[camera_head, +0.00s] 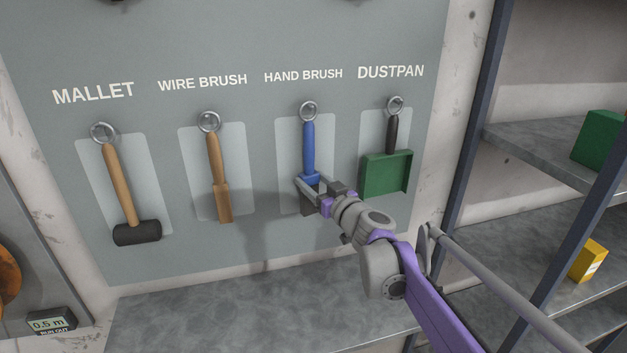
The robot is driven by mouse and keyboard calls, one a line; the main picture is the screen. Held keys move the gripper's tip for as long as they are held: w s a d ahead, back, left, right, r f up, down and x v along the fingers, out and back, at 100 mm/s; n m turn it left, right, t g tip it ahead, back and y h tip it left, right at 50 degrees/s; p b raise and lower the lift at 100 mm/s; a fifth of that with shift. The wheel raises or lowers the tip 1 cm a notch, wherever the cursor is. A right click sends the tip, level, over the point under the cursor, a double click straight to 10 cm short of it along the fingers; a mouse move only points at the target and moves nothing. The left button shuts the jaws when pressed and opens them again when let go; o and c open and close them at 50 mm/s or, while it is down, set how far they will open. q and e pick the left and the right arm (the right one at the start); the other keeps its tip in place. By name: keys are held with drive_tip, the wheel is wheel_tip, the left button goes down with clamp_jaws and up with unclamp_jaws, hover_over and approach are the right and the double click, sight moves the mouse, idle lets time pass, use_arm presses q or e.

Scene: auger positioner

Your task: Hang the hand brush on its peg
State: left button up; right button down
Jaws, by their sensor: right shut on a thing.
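The hand brush (309,150) has a blue handle with a metal ring at its top. It is upright in front of the pale panel under the HAND BRUSH label (303,75). Its ring (309,111) is at the height of the rings of the neighbouring tools. The peg is too small to make out, so I cannot tell whether the ring is around it. My right gripper (310,189) is shut on the lower part of the brush and partly hides its dark lower end. My left gripper is not in view.
A mallet (121,190), a wire brush (216,170) and a dustpan (387,174) hang on the grey board beside the brush, the dustpan close on the right. A grey counter (250,315) below is clear. Shelves with a green box (600,140) and a yellow box (588,261) stand right.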

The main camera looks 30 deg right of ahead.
idle(0.4)
drive_tip(key=shift+c, duration=0.2)
unclamp_jaws()
drive_tip(key=shift+s, duration=0.1)
